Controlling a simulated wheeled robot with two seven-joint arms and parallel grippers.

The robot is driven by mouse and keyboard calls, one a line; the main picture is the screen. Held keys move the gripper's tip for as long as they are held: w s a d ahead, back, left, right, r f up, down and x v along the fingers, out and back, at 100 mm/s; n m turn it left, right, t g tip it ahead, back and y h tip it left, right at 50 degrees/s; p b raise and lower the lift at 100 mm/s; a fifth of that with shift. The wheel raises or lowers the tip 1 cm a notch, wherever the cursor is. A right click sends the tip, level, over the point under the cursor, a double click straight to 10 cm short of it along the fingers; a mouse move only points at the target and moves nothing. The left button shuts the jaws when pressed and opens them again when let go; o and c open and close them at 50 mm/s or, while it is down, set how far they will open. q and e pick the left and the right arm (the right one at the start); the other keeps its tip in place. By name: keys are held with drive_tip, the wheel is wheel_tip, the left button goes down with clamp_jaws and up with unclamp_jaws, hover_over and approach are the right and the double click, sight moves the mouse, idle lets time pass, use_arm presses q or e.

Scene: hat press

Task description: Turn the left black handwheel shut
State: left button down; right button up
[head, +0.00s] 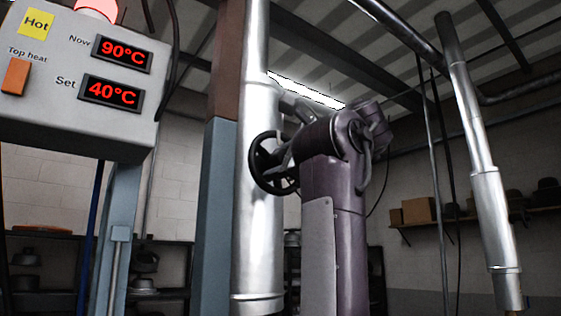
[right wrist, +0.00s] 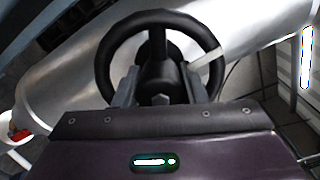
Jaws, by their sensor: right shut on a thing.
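A black handwheel (head: 255,170) with spokes sits on the front of a thick silver vertical pipe (head: 257,215). It is the only handwheel I see. In the right wrist view the wheel (right wrist: 165,16) shows nearly face-on. My right gripper (head: 284,158) is at the wheel, its arm in front of the wheel's right side. In the right wrist view its two fingers (right wrist: 162,85) reach inside the rim, one on each side of the dark hub and spoke, and are shut on the wheel. My left gripper is not in view.
A grey control box (head: 75,130) at upper left reads Now 90°C and Set 40°C, with a yellow Hot label and an orange switch (head: 16,76). A blue-grey column (head: 215,200) stands left of the pipe. Another silver pipe (head: 490,205) hangs at right. Shelves line the back.

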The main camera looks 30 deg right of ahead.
drive_tip(key=shift+s+r+m, duration=0.1)
drive_tip(key=shift+r+m, duration=0.05)
drive_tip(key=shift+m, duration=0.25)
drive_tip(key=o, duration=0.7)
drive_tip(key=shift+w, duration=0.2)
drive_tip(key=s+b, duration=0.1)
drive_tip(key=s, duration=0.1)
drive_tip(key=s+b, duration=0.2)
drive_tip(key=s, duration=0.1)
drive_tip(key=s+d+b, duration=0.1)
drive_tip(key=s, duration=0.1)
drive_tip(key=shift+s+f, duration=0.2)
drive_tip(key=shift+s, duration=0.15)
